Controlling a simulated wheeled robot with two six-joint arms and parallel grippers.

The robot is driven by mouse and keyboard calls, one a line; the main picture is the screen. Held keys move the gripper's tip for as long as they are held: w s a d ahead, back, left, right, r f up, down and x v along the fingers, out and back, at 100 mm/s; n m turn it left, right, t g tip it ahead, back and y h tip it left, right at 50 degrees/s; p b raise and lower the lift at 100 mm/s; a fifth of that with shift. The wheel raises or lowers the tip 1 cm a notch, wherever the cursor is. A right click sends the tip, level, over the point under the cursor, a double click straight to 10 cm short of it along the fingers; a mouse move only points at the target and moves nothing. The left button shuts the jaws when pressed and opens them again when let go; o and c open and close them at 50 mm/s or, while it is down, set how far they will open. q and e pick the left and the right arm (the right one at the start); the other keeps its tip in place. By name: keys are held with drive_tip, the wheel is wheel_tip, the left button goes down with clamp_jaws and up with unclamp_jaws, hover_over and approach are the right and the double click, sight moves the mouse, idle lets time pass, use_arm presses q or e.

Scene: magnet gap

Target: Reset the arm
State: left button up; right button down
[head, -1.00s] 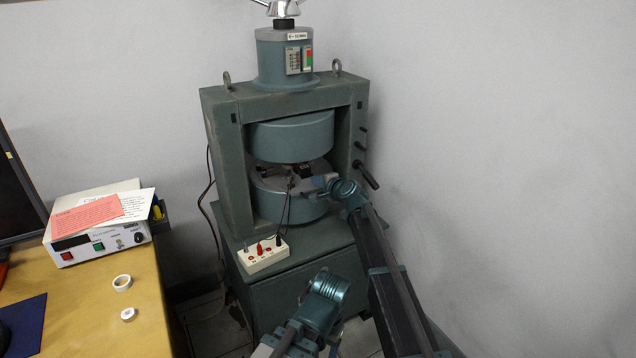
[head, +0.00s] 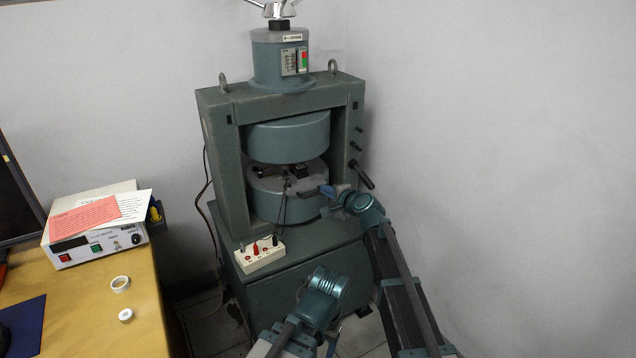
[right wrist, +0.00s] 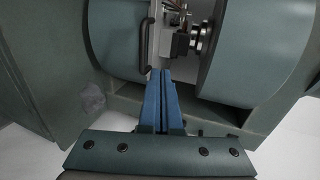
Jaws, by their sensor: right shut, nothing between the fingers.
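The magnet (head: 217,140) is a heavy grey-green frame with an upper round pole (head: 288,138) and a lower round pole (head: 275,207), a gap between them. A small fixture with dark parts (head: 292,171) sits in the gap; in the right wrist view a black and metal fitting (right wrist: 182,42) shows there. My right gripper (head: 326,191) is at the right front edge of the gap. Its blue fingers (right wrist: 162,85) are shut together with nothing between them, pointing toward the gap beside a dark handle (right wrist: 147,47). My left gripper is not in view.
A white terminal box (head: 258,256) with wires stands on the magnet's base ledge. Black-tipped levers (head: 362,175) stick out at the frame's right side, close to my right arm. A desk (head: 85,310) with an instrument (head: 97,243) is at left. A bare wall fills the right.

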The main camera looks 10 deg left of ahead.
drive_tip(key=s+d+f+n+g+h, duration=0.4)
drive_tip(key=s+d, duration=0.4)
drive_tip(key=s, duration=0.4)
drive_tip(key=s+d+f+n+g+h, duration=0.25)
drive_tip(key=s+d+f, duration=0.25)
drive_tip(key=s+d, duration=0.6)
drive_tip(key=s+d+f+n+g+h, duration=0.2)
drive_tip(key=s+d+f+n+g, duration=0.3)
drive_tip(key=s, duration=0.9)
drive_tip(key=s+a+r+n+p, duration=0.1)
drive_tip(key=a+r+p, duration=0.4)
drive_tip(key=r+p, duration=0.6)
drive_tip(key=s+a+r+n+h+p, duration=0.1)
drive_tip(key=s+a+r+p, duration=0.3)
drive_tip(key=r+p, duration=0.8)
drive_tip(key=shift+s+a+r+n+p, duration=0.15)
drive_tip(key=shift+s+a+n+p, duration=0.1)
drive_tip(key=shift+a+n+p, duration=0.25)
drive_tip(key=shift+g, duration=0.25)
